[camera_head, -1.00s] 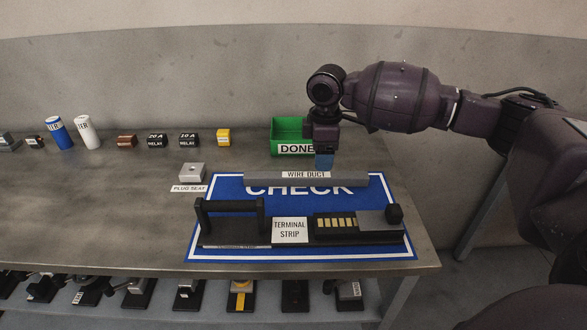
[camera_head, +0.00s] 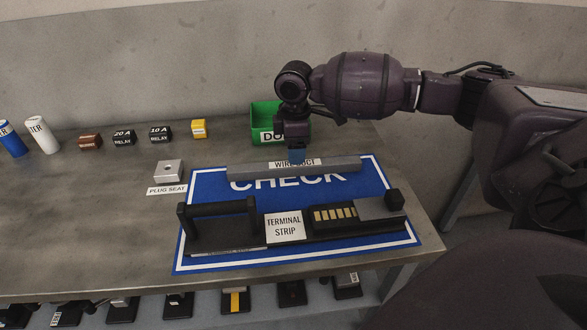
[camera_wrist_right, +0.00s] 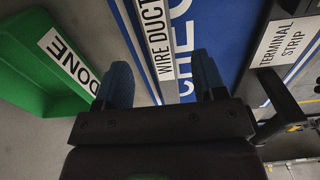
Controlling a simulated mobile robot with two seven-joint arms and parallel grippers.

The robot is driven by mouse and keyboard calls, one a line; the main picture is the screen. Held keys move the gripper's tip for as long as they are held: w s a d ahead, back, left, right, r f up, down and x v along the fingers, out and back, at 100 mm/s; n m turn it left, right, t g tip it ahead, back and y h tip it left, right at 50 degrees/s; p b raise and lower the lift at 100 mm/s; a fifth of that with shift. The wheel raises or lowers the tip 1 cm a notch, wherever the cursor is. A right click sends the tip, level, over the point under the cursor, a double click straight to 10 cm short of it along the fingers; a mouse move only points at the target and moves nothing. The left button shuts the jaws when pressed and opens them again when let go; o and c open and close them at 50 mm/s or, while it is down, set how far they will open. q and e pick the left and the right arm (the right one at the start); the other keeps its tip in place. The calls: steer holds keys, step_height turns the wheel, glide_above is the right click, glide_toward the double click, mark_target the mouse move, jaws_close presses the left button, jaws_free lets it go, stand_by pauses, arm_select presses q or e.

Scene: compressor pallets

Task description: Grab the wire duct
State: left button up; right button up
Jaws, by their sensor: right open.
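The wire duct (camera_head: 250,169) is a long grey bar with a white label, lying along the far edge of the blue CHECK mat (camera_head: 208,190). My right gripper (camera_head: 297,155) points down over the duct's label, near the bar's middle. In the right wrist view my right gripper (camera_wrist_right: 163,82) has two blue fingers spread apart, with nothing between them but the view of the wire duct (camera_wrist_right: 153,12) below and ahead. I cannot tell whether the fingers touch the duct. My left gripper is not in view.
A green DONE bin (camera_head: 264,117) stands just behind my right gripper. A terminal strip (camera_head: 345,215) with a black handle lies on the mat's near half. A plug seat (camera_head: 169,172) is left of the mat. Relays (camera_head: 124,137) and cylinders stand farther left.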

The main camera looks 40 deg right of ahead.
mark_target(295, 168)
step_height(295, 168, down, 5)
steer(key=shift+r+b, duration=0.15)
steer(key=shift+b, duration=0.55)
steer(key=shift+f, duration=0.2)
steer(key=shift+r, duration=0.15)
steer(key=shift+c, duration=0.5)
steer(key=c, duration=1)
